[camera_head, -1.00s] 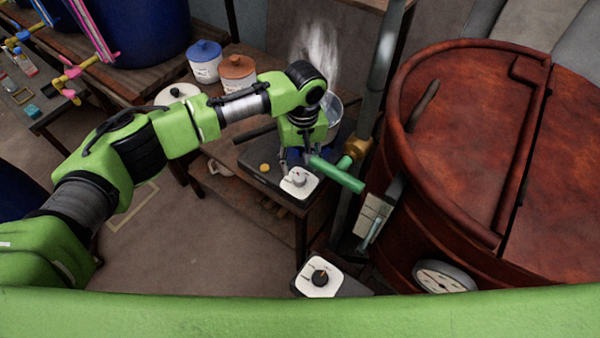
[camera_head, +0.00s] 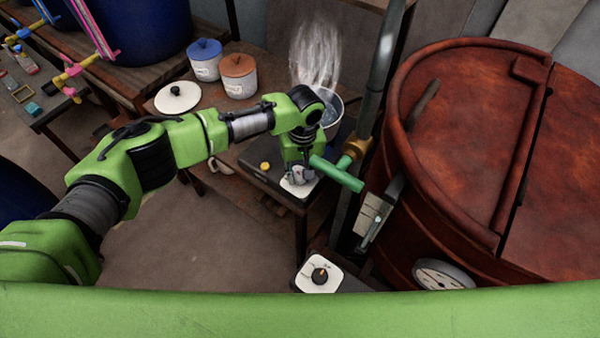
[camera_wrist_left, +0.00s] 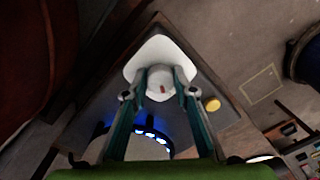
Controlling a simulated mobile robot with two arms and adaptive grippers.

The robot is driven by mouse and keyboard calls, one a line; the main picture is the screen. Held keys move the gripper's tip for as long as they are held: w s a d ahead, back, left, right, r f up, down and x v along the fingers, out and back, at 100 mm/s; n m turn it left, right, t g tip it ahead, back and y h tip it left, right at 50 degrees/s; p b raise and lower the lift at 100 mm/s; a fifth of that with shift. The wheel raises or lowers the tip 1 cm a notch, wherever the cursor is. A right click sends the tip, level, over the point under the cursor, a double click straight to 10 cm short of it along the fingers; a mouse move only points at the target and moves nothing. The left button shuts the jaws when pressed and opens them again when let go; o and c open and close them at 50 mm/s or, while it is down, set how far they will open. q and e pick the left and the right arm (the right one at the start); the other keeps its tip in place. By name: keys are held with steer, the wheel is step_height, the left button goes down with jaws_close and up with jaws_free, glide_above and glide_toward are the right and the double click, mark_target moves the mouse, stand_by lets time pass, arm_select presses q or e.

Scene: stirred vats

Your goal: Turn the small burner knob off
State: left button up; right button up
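The small burner knob (camera_wrist_left: 160,84) is a round light-grey dial with a red mark, on a white plate (camera_wrist_left: 155,53) at the front of the dark burner. In the head view the white plate (camera_head: 294,188) shows partly, with my left gripper (camera_head: 298,176) over it. In the left wrist view the fingers of my left gripper (camera_wrist_left: 160,92) stand on both sides of the knob, close to it; contact is hard to tell. Blue flames (camera_wrist_left: 150,133) burn under the pot (camera_head: 331,115), which steams. My right gripper is not in view.
A green-handled valve (camera_head: 337,174) on a pipe stands just right of the gripper. The big red-brown vat (camera_head: 460,130) fills the right. Another white-plated dial (camera_head: 319,274) sits lower down. A yellow button (camera_head: 265,167) is left of the knob. Lidded jars (camera_head: 238,76) stand behind.

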arm_select(q)
steer(key=shift+s+m+p, duration=0.1)
steer(key=shift+m+p, duration=0.5)
steer(key=shift+m, duration=0.1)
steer(key=shift+m+p, duration=0.6)
steer(key=shift+m, duration=0.5)
steer(key=m+p, duration=0.1)
steer(key=m, duration=0.2)
steer(key=shift+m, duration=0.4)
steer(key=shift+a+m+p, duration=0.1)
steer(key=shift+m+p, duration=0.45)
steer(key=shift+m, duration=1.65)
steer(key=o, duration=1.1)
